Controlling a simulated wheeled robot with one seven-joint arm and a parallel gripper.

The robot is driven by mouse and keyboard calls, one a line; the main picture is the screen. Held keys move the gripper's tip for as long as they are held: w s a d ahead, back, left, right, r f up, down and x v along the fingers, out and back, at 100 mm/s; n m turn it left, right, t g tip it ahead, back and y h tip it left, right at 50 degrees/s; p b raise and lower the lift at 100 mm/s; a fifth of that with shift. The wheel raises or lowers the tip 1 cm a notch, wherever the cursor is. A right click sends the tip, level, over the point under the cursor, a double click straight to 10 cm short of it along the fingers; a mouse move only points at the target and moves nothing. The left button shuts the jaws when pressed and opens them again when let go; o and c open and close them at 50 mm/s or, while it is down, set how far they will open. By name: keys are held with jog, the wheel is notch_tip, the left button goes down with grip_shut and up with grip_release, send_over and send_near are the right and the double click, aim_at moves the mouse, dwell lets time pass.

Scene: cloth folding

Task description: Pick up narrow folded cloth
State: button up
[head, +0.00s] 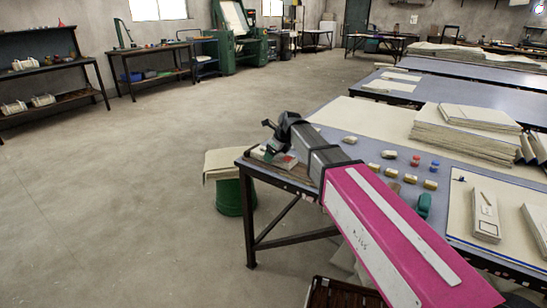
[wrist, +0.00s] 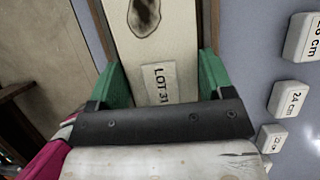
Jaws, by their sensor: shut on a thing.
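The narrow folded cloth (wrist: 150,45) shows in the wrist view as a cream strip with a dark brown stain at its far end and a "LOT 31" label. My gripper (wrist: 158,78) has its two green fingers on either side of the strip, shut on it near the label. In the head view my gripper (head: 270,142) is over the near-left corner of the blue-grey table (head: 335,138), reached across by my pink arm. There the cloth is mostly hidden or too small to make out clearly.
White blocks marked with centimetre lengths, one reading 24 cm (wrist: 288,100), lie right of my gripper. Small weights (head: 388,154) and stacked cloths (head: 465,135) occupy the table. A green bin (head: 232,198) stands beside the table's left end. The floor to the left is clear.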

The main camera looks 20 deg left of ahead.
jog(key=shift+r, duration=0.2)
jog(key=shift+r, duration=0.6)
jog(key=r, duration=0.2)
jog(key=s+r, duration=0.1)
jog(key=shift+a+r, duration=0.1)
jog(key=shift+a, duration=0.15)
jog(key=s+a+r, duration=0.6)
jog(key=s, duration=0.2)
jog(key=shift+s+r, duration=0.15)
jog(key=shift+s, duration=0.25)
